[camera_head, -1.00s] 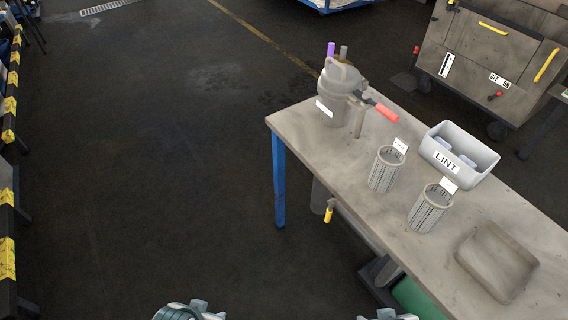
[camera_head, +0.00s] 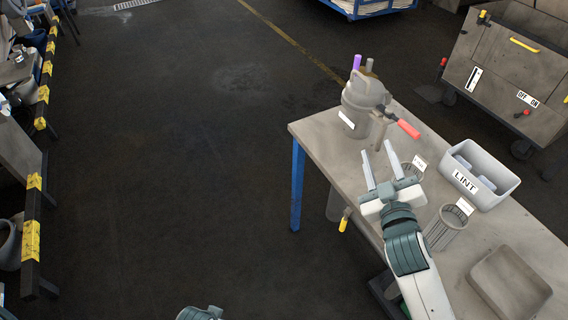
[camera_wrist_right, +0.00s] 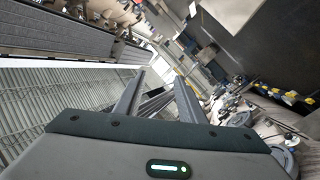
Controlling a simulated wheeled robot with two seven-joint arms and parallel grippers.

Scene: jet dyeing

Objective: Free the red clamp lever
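The red clamp lever (camera_head: 408,129) sticks out to the right from the grey lidded pot (camera_head: 362,104) at the table's far left corner. My right gripper (camera_head: 378,162) is over the table, just in front of and below the lever in the head view. Its two fingers are apart with nothing between them, and it does not touch the lever. The right wrist view shows the same open fingers (camera_wrist_right: 157,98); I cannot make out the lever there. Only a small part of my left arm (camera_head: 200,313) shows at the bottom edge; its fingers are out of view.
A purple-topped post (camera_head: 357,62) stands by the pot. Open floor (camera_head: 180,180) lies left.

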